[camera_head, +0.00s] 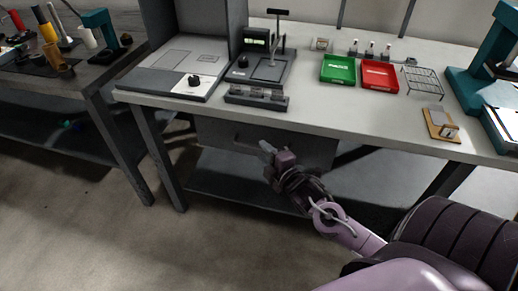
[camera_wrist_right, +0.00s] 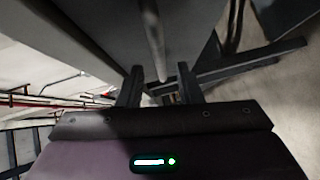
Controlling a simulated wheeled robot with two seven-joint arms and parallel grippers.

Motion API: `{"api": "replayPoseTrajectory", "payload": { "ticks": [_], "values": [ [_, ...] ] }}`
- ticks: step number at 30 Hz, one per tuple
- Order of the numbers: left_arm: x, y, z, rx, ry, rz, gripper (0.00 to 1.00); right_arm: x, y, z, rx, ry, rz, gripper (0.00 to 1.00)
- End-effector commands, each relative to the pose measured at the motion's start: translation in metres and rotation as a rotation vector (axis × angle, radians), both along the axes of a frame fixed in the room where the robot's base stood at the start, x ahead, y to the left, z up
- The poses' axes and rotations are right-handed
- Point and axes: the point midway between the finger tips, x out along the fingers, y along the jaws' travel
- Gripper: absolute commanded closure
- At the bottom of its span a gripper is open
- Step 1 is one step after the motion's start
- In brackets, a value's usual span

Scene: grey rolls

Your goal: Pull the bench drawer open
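The bench drawer (camera_head: 215,130) is a dark grey box front under the worktop, left of the middle in the head view. Its bar handle (camera_head: 246,146) runs along the front, its right part hidden by my gripper. My right gripper (camera_head: 266,150) is at the drawer front by the handle. In the right wrist view the two dark fingers (camera_wrist_right: 159,84) are spread apart, and the handle bar (camera_wrist_right: 152,40) reaches into the gap between them, with space visible on both sides. The drawer front looks flush or nearly so under the bench. My left gripper is not in view.
The workbench (camera_head: 330,115) carries a grey device with a lever (camera_head: 265,68), a green tray (camera_head: 338,69), a red tray (camera_head: 380,76) and a wire rack (camera_head: 422,82). A bench leg (camera_head: 160,155) stands left of the drawer. The floor in front is clear.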

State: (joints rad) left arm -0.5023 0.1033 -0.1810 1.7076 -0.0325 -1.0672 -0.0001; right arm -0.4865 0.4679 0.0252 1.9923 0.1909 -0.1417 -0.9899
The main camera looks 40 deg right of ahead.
Motion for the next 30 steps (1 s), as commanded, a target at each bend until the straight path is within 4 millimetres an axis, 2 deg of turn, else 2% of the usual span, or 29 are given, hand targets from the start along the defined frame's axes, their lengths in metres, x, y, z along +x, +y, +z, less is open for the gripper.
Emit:
{"api": "replayPoseTrajectory", "payload": {
  "ticks": [3, 7, 18, 19, 26, 30],
  "values": [
    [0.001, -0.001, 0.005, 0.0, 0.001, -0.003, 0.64, 0.018, -0.001, -0.003, 0.002, -0.002, -0.002, 0.68],
    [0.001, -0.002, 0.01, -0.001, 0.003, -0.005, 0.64, 0.031, -0.002, -0.005, 0.002, 0.0, 0.0, 0.68],
    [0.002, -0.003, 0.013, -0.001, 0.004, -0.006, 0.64, 0.037, -0.002, -0.006, 0.003, 0.002, 0.0, 0.68],
    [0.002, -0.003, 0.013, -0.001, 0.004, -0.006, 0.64, 0.037, -0.002, -0.006, 0.003, 0.002, 0.0, 0.69],
    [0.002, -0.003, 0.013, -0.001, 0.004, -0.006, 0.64, 0.037, -0.002, -0.006, 0.003, 0.002, 0.0, 0.99],
    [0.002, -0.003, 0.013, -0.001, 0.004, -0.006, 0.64, 0.037, -0.002, -0.006, 0.003, 0.002, 0.0, 1.0]
  ]
}}
